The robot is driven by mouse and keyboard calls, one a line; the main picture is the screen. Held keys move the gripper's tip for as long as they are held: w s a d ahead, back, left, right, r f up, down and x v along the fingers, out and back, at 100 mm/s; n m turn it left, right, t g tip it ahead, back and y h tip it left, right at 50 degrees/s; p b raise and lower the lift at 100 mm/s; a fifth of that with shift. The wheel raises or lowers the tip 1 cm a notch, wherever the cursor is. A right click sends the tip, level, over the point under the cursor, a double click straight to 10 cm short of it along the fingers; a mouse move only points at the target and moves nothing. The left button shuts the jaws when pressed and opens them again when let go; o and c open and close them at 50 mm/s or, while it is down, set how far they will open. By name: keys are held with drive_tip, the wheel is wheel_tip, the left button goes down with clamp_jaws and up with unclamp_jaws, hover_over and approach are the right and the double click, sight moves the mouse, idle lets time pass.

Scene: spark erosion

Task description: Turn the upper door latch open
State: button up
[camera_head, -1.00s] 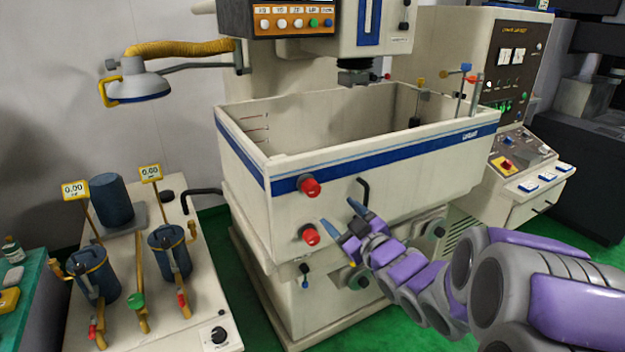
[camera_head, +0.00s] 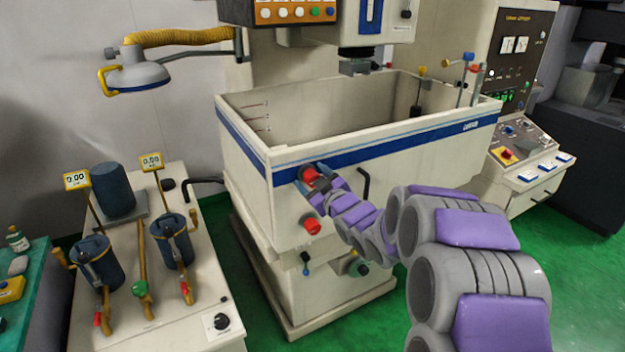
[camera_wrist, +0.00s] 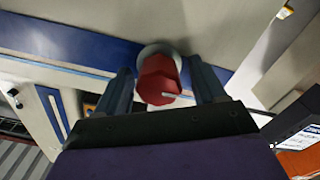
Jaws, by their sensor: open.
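The upper door latch (camera_head: 309,174) is a red knob on the front of the white tank (camera_head: 400,150), near its left corner on the blue stripe. In the wrist view my gripper (camera_wrist: 166,88) is open, with one blue-grey finger on each side of the latch. I cannot tell whether the fingers touch it. The lower red latch (camera_head: 312,225) is below, uncovered.
A black bent handle (camera_head: 364,184) stands out from the tank front, right of my gripper. A cart (camera_head: 200,325) with blue canisters and gauges is at the left. A control console (camera_head: 525,150) stands at the right. Green floor is open at the lower right.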

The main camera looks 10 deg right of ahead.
drive_tip(key=shift+c, duration=0.4)
drive_tip(key=c, duration=1)
